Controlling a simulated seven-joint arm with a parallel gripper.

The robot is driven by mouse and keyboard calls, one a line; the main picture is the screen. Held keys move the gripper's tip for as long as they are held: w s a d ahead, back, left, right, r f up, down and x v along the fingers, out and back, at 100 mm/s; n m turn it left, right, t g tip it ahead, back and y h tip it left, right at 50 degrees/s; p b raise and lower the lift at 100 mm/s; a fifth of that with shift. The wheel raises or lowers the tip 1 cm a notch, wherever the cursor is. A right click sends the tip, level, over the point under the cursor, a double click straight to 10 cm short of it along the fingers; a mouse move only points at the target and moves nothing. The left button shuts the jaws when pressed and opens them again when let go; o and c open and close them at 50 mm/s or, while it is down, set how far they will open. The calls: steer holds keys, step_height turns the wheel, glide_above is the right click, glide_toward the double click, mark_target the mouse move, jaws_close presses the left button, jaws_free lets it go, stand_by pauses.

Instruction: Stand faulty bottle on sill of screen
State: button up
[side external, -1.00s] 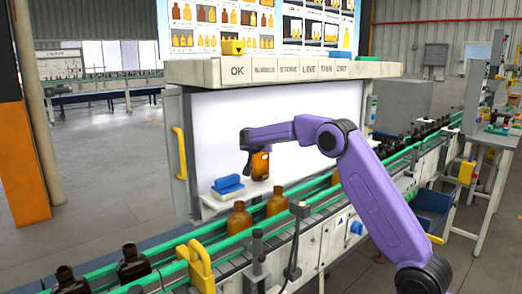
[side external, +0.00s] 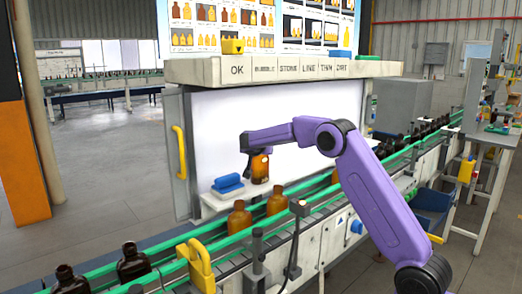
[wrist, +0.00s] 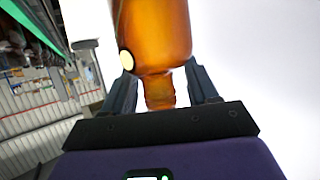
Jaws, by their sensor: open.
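An amber bottle (side external: 260,168) stands upright at the white sill (side external: 212,203) of the bright inspection screen (side external: 220,125). In the wrist view the bottle (wrist: 155,35) has a round cream spot on its side. My gripper (side external: 258,151) is at the bottle's top. Its two fingers (wrist: 162,92) are open on either side of the neck, with gaps showing on both sides. The bottle's base seems to rest on the sill, though exact contact is too small to tell.
A blue block (side external: 228,184) lies on the sill left of the bottle. Amber bottles (side external: 239,217) stand on the green-railed conveyor in front, with dark bottles (side external: 132,262) further left. A labelled shelf (side external: 285,70) overhangs the screen. A yellow handle (side external: 179,152) is at the screen's left.

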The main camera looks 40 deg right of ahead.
steer(key=v, duration=1.2)
steer(key=s+a+r+n+t+y, duration=0.1)
steer(key=a+r+n+t+y, duration=0.2)
steer(key=a+n+t+y, duration=1.05)
steer(key=s+a+f+n+g+y, duration=0.1)
steer(key=s+a+f+g+y, duration=0.1)
steer(key=s+a+g, duration=0.45)
steer(key=s+a+f+n+g+y, duration=0.1)
steer(key=s+a+f+g+y, duration=0.2)
steer(key=s+a+g, duration=0.3)
steer(key=s+d+f+n+g, duration=0.1)
steer(key=s+f+n+g, duration=0.2)
steer(key=s, duration=0.7)
steer(key=s+d+f+n+g, duration=0.25)
steer(key=s+f, duration=0.25)
steer(key=s, duration=0.5)
steer(key=s+d+f+n+g+h, duration=0.1)
steer(key=s+d+f+h, duration=0.2)
steer(key=s+d, duration=0.4)
steer(key=s+d+f+g+h, duration=0.2)
steer(key=s+d+f+h, duration=0.1)
steer(key=s+d, duration=0.4)
steer(key=shift+s+d+n+h, duration=0.25)
steer(key=shift+d+n+h, duration=0.15)
steer(key=shift+d+h, duration=0.35)
